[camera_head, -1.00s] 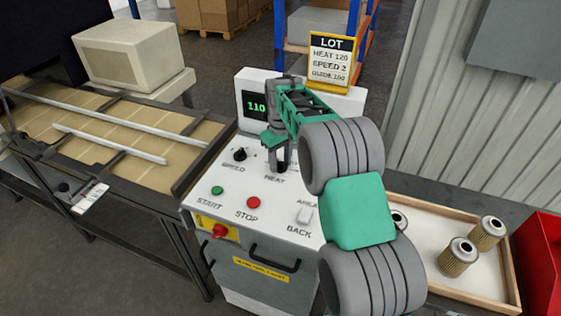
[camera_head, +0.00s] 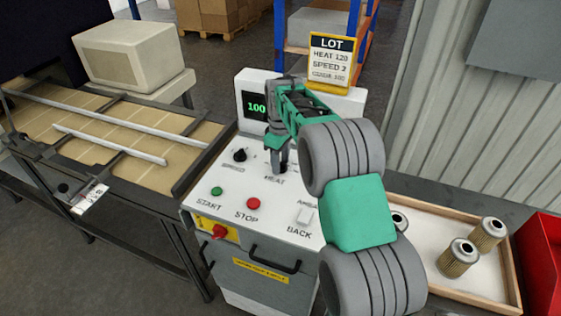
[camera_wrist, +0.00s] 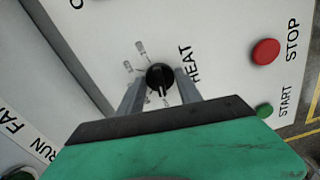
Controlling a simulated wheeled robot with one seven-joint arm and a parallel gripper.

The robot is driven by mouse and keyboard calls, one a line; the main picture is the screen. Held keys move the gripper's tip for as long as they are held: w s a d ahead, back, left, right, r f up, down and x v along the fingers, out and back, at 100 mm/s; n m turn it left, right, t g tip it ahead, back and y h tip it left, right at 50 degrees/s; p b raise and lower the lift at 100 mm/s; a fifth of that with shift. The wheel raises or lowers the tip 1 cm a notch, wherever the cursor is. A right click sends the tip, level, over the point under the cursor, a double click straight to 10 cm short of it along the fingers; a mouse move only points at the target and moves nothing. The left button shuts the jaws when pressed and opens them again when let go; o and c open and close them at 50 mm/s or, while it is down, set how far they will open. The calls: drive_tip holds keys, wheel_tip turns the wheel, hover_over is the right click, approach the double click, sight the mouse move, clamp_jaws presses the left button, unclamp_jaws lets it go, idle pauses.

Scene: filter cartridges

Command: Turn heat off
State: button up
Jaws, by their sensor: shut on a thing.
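The black heat knob (camera_wrist: 160,78) shows in the wrist view, between the two fingers of my gripper (camera_wrist: 160,88), beside the HEAT label (camera_wrist: 187,64). My gripper is shut on the knob. In the head view my gripper (camera_head: 279,163) reaches down onto the white control panel (camera_head: 264,224) at the HEAT label, and the knob is hidden there. The green display (camera_head: 256,106) at the panel's back reads 100.
The speed knob (camera_head: 240,155), green start button (camera_head: 216,191), red stop button (camera_head: 253,203) and back switch (camera_head: 305,216) sit nearby. A lot sign (camera_head: 331,60) reads heat 120. A tray (camera_head: 494,301) holds filter cartridges at the right.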

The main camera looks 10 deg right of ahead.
drive_tip(key=shift+r, duration=0.1)
drive_tip(key=o, duration=1.4)
wheel_tip(320, 180, up, 8)
drive_tip(key=shift+f+b, duration=0.1)
drive_tip(key=shift+b, duration=0.5)
